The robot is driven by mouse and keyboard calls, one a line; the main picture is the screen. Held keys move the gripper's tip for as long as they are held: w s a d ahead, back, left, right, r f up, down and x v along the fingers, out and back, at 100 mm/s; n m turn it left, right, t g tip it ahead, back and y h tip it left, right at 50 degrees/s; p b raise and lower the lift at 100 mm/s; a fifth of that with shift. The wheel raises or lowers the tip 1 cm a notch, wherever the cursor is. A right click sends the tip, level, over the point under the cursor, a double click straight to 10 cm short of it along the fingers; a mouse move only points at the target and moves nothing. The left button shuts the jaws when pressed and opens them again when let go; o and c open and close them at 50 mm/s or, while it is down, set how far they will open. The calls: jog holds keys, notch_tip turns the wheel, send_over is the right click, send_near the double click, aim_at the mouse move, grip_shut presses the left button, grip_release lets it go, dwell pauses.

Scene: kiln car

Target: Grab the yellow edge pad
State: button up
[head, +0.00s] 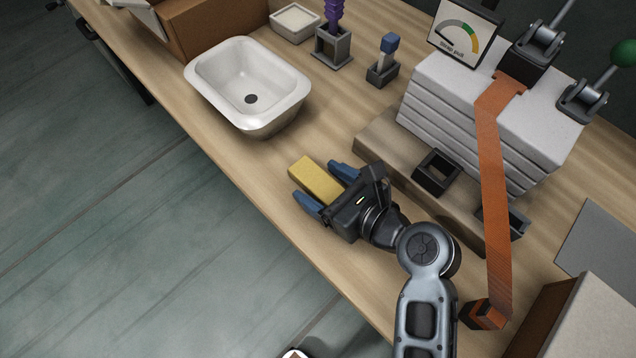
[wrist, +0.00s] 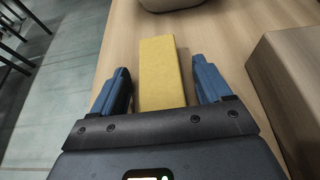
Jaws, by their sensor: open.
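The yellow edge pad (head: 315,180) is a plain oblong block on the wooden table, near its front edge. My gripper (head: 324,182) is open, with its two blue fingers on either side of the pad's near part. In the wrist view the yellow pad (wrist: 161,72) lies lengthwise between the fingers of my gripper (wrist: 168,84). A gap shows between the pad and each finger, wider on the right. The pad's near end is hidden behind the gripper body.
A white basin (head: 250,85) stands beyond the pad. A wooden block (head: 375,130) with stacked grey slabs (head: 480,120) and an orange strap (head: 492,170) stands to the right. The table (head: 240,165) is bare around the pad, and its front edge is close on the left.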

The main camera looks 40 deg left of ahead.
jog(key=c, duration=1)
jog(key=shift+r, duration=0.1)
jog(key=shift+c, duration=0.2)
